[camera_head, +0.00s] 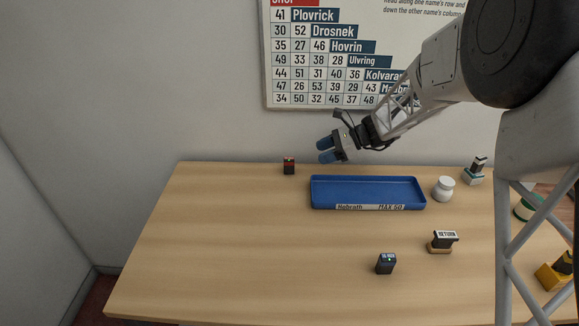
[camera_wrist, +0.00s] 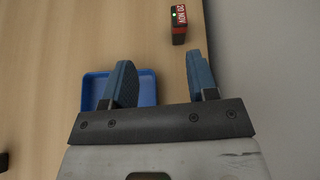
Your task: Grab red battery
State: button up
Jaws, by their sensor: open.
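The red battery (camera_head: 289,166), a small block with a red top band and dark body, stands near the back edge of the counter, left of the blue tray. It also shows in the wrist view (camera_wrist: 179,25), with its red face and white lettering, beyond my fingertips. My gripper (camera_head: 325,149) is open and empty, raised above the back of the counter, to the right of the battery. In the wrist view its two blue fingers (camera_wrist: 160,72) are apart with nothing between them.
The blue tray (camera_head: 317,205), labelled Nebrath MAX 60, is empty. A dark battery-like block (camera_head: 385,264) stands at the front. A RETURN stamp (camera_head: 443,242), a white jar (camera_head: 443,188) and another stamp (camera_head: 475,172) stand to the right. The counter's left side is clear. A wall (camera_head: 220,100) rises behind.

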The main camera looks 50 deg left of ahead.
jog(key=g, duration=0.1)
send_near(284, 173)
jog(key=a+r, duration=0.2)
jog(key=shift+s+a+r+m, duration=0.15)
jog(key=shift+s+r+m, duration=0.2)
jog(key=shift+m, duration=0.05)
jog(key=shift+x, duration=1.25)
jog(key=shift+s, duration=0.1)
jog(key=shift+x, duration=2.55)
